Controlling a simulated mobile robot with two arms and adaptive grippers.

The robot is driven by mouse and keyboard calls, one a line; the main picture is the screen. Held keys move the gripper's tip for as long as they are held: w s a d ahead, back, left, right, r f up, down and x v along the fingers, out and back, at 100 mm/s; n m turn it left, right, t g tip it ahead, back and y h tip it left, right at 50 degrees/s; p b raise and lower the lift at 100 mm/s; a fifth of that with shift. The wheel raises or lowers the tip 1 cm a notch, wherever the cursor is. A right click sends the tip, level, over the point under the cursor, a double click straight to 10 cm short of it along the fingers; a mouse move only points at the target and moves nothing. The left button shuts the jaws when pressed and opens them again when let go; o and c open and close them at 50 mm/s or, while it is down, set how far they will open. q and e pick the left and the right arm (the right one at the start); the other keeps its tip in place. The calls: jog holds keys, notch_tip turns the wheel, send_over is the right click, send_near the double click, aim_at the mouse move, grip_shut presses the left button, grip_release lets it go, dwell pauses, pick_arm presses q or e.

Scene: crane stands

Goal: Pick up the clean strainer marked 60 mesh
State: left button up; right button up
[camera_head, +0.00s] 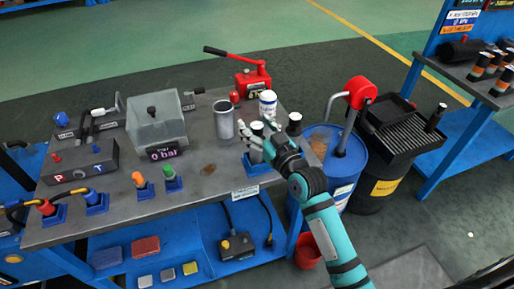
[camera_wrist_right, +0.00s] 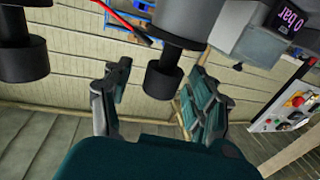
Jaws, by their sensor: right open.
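My right gripper (camera_head: 257,146) reaches over the right end of the bench, open, its fingers pointing left. Two small pale-topped cylindrical pieces, which may be the strainers, stand close to it: one (camera_head: 257,128) just behind the fingers and one (camera_head: 295,118) behind the wrist. No 60 mesh mark is readable on either. In the right wrist view the open fingers (camera_wrist_right: 155,100) have a dark stepped cylinder (camera_wrist_right: 162,82) between or beyond them; contact cannot be told. A second dark cylinder (camera_wrist_right: 24,62) is at the left there. My left gripper is not in view.
On the bench (camera_head: 120,215) are a grey cup (camera_head: 224,122), a white labelled jar (camera_head: 267,103), a red hand pump (camera_head: 252,82) and a clear box with a display (camera_head: 155,122). A blue drum (camera_head: 345,165) and black bin (camera_head: 385,170) stand at the right.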

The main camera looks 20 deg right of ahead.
grip_shut()
